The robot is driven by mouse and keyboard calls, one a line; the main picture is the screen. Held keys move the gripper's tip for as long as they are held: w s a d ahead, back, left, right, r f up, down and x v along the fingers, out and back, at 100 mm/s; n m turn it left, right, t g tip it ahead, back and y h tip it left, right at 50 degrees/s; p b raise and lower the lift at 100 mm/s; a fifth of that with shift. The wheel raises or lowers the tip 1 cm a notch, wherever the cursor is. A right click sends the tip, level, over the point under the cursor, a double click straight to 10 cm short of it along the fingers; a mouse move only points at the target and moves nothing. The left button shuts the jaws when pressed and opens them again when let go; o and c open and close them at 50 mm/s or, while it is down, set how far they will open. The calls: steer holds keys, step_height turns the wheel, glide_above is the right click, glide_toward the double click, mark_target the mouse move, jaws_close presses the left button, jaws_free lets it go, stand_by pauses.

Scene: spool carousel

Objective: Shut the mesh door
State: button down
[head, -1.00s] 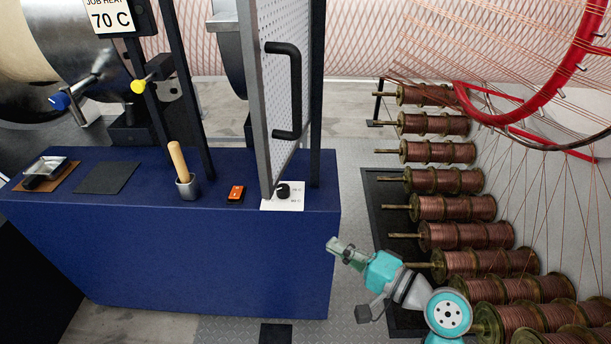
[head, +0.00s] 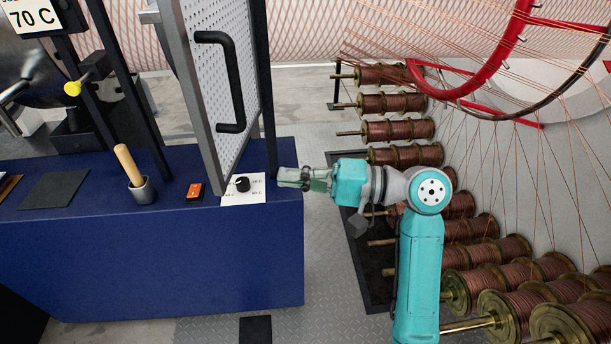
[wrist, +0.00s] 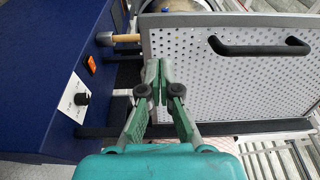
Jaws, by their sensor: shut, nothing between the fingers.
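The mesh door (head: 226,75) is a perforated light panel in a grey frame with a black bar handle (head: 233,85). It stands swung open, jutting toward me over the blue bench. My gripper (head: 282,177) is shut and empty, to the right of the door's lower edge and below the handle, apart from the door. In the wrist view the mesh door (wrist: 235,75) fills the upper right, with its handle (wrist: 260,47) to the right of my gripper (wrist: 152,72). The fingertips overlap the door's left part in that view; I cannot tell the exact gap.
Dark posts (head: 125,80) stand behind. Copper spools (head: 395,130) and a red wheel (head: 480,65) are on the right.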

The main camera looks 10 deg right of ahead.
mark_target(226, 172)
steer(key=x, duration=0.9)
steer(key=shift+a, duration=0.1)
steer(key=shift+f, duration=0.1)
